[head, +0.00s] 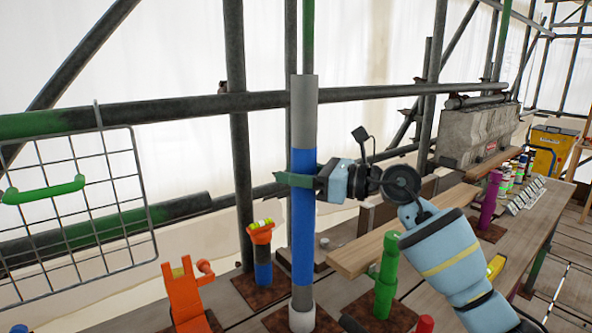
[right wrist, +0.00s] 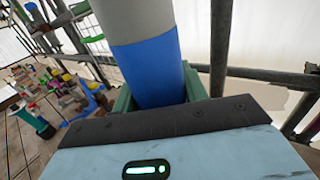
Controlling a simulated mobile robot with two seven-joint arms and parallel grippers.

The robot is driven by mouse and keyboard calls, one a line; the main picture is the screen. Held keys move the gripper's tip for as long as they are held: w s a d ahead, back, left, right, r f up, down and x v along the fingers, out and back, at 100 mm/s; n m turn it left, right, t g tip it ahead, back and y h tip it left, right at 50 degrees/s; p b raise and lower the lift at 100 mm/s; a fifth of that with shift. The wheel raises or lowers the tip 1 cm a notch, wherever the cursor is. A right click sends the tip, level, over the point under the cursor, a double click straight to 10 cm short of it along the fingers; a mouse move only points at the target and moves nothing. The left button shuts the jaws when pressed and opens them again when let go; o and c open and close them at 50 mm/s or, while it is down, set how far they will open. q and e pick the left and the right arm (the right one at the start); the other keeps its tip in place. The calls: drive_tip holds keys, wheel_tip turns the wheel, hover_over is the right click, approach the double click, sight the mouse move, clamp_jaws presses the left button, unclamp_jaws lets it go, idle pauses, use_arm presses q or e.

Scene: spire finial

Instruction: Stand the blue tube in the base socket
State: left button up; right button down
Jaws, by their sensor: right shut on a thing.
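The blue tube (head: 303,215) stands upright in the head view, with grey ends above and below its blue middle. My right gripper (head: 293,180) is shut on its upper blue part with green fingers. The right wrist view also shows the tube (right wrist: 158,72) between the fingers. The tube's lower end meets a pale round socket (head: 302,319) on a rusty base plate at the bottom of the head view. I cannot tell how deep it sits in the socket. My left gripper is not in view.
An orange clamp-like piece (head: 184,293) and a short post with an orange top (head: 262,255) stand to the left. A green post (head: 386,275) and a purple post (head: 490,200) stand to the right. Scaffold poles (head: 240,150) run behind.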

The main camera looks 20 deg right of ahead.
drive_tip(key=shift+f, duration=0.65)
drive_tip(key=c, duration=0.7)
unclamp_jaws()
drive_tip(key=shift+s, duration=0.1)
drive_tip(key=shift+o, duration=1.1)
drive_tip(key=shift+f, duration=0.3)
drive_tip(key=o, duration=0.4)
drive_tip(key=shift+r, duration=0.1)
drive_tip(key=shift+f+b, duration=0.4)
drive_tip(key=shift+f, duration=0.2)
drive_tip(key=shift+d, duration=0.1)
